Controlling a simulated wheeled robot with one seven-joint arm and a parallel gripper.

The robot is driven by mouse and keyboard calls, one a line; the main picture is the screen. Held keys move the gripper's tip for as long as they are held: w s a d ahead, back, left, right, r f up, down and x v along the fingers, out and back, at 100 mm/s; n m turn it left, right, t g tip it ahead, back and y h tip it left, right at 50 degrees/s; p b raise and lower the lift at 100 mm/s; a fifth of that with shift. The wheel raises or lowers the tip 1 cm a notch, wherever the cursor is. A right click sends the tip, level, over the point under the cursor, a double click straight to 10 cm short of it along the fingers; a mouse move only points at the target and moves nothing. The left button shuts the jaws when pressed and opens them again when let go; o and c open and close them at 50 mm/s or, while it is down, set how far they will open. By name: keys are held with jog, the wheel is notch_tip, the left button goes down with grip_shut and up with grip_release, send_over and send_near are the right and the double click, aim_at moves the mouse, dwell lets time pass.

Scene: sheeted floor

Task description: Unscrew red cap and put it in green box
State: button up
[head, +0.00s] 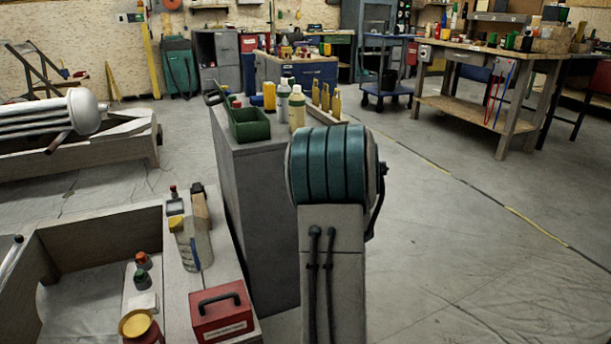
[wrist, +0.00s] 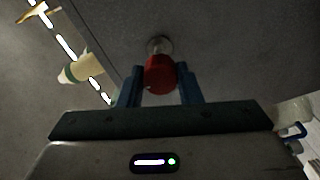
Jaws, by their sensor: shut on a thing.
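In the wrist view my gripper (wrist: 159,78) is shut on a red cap (wrist: 159,72), with one blue finger on each side of it. A pale round piece (wrist: 159,44) shows just beyond the cap; I cannot tell whether the cap still touches it. The green box (head: 249,125) is an open bin on top of the grey cabinet, left of my arm in the head view. My own arm stands in front of the middle of the head view and hides my gripper and the cap there.
White bottles (head: 297,108), a yellow bottle (head: 269,96) and a rack of brass-coloured pieces (head: 325,100) stand near the box. A red toolbox (head: 221,311) and small bottles stand on the wooden frame at front left. Open floor (head: 470,260) lies to the right.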

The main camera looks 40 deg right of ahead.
jog(key=shift+v, duration=1.75)
